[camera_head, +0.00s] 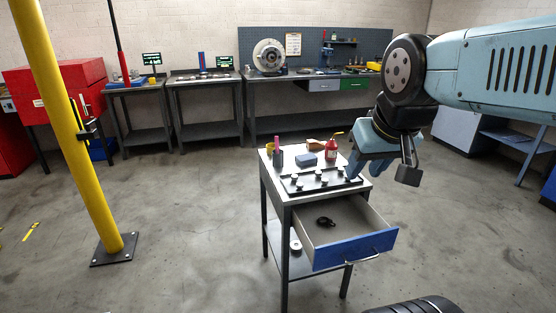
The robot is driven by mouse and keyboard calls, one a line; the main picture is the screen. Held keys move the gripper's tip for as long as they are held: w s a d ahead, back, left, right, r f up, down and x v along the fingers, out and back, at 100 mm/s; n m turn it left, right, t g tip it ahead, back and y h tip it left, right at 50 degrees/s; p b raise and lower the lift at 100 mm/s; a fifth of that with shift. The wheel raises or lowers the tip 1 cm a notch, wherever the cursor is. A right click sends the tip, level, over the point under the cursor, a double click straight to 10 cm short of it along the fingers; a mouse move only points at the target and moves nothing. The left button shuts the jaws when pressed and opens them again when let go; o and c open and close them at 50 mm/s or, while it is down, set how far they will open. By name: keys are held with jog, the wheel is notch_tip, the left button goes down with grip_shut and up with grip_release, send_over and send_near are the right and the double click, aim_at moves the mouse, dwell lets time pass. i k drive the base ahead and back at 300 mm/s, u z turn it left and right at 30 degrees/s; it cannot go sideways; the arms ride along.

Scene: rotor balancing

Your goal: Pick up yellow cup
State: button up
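A small yellow cup (269,147) appears at the back left corner of the cart top, small in view and partly hidden behind a dark and pink upright item. My gripper (357,172) hangs over the right side of the cart, pointing down, near the right end of the black rack. It is well to the right of the yellow cup and apart from it. I see nothing held in it, but its fingertips overlap the cart edge and their gap is not clear.
The cart top also carries a red bottle (331,151), a blue block (306,159), a brown item (316,144) and a black rack (320,180) with several knobs. The blue-fronted drawer (355,248) is open, with a black ring inside. A yellow post (75,135) stands left.

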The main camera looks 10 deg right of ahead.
aim_at(272, 149)
jog(key=k, duration=1.25)
jog(key=u, duration=0.55)
jog(key=i, duration=2.85)
jog(key=z, duration=0.95)
